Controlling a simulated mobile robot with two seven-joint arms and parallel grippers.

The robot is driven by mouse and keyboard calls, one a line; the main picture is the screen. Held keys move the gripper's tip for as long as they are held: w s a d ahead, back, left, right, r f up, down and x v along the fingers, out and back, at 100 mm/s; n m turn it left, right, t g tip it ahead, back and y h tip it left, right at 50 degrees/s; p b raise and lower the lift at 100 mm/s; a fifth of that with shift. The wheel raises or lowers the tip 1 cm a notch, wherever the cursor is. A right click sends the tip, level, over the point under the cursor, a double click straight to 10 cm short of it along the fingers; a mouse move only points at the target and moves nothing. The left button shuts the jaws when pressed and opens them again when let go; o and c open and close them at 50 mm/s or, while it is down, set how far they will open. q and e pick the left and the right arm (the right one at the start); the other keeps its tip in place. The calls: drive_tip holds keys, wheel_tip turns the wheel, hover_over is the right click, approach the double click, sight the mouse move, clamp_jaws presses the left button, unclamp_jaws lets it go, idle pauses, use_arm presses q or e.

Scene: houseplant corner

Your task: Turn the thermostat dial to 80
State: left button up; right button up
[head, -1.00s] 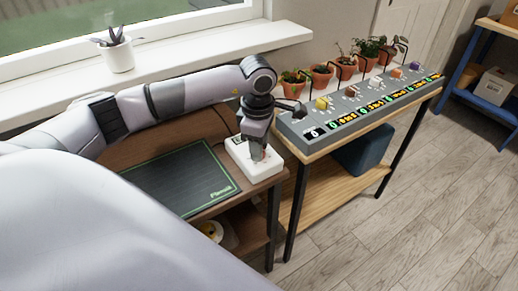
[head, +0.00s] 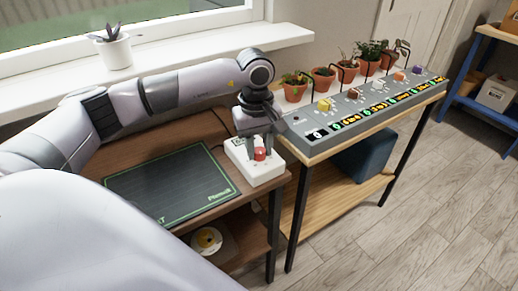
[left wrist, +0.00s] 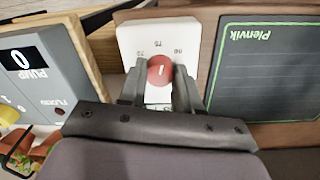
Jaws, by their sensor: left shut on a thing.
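The thermostat is a white box (head: 262,171) with a red dial (head: 260,154), at the right end of the brown table. In the left wrist view the dial (left wrist: 160,70) is round with a short white mark pointing roughly up the picture. Small numbers are printed in an arc above it on the white face (left wrist: 146,32); the top one looks like 75, with 80 to its right. My left gripper (head: 262,152) is shut on the dial, one finger on each side. Its fingers (left wrist: 160,78) hide part of the lower face. My right gripper is not in view.
A dark mat (head: 170,186) with a green border lies left of the thermostat. A grey pump panel (head: 365,112) on a wooden stand is close on the right, with several potted plants behind it. A windowsill (head: 165,60) runs behind the arm.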

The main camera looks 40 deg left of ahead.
sight(258, 150)
use_arm(q)
drive_tip(key=m+b, duration=0.1)
drive_tip(key=m, duration=0.2)
drive_tip(key=shift+m, duration=1.8)
drive_tip(key=shift+r+b, duration=0.1)
drive_tip(key=shift+b, duration=0.2)
drive_tip(key=o, duration=1.1)
drive_tip(key=shift+c, duration=0.2)
drive_tip(key=shift+a+r+p, duration=0.15)
drive_tip(key=shift+r+p, duration=0.25)
drive_tip(key=shift+r, duration=3.15)
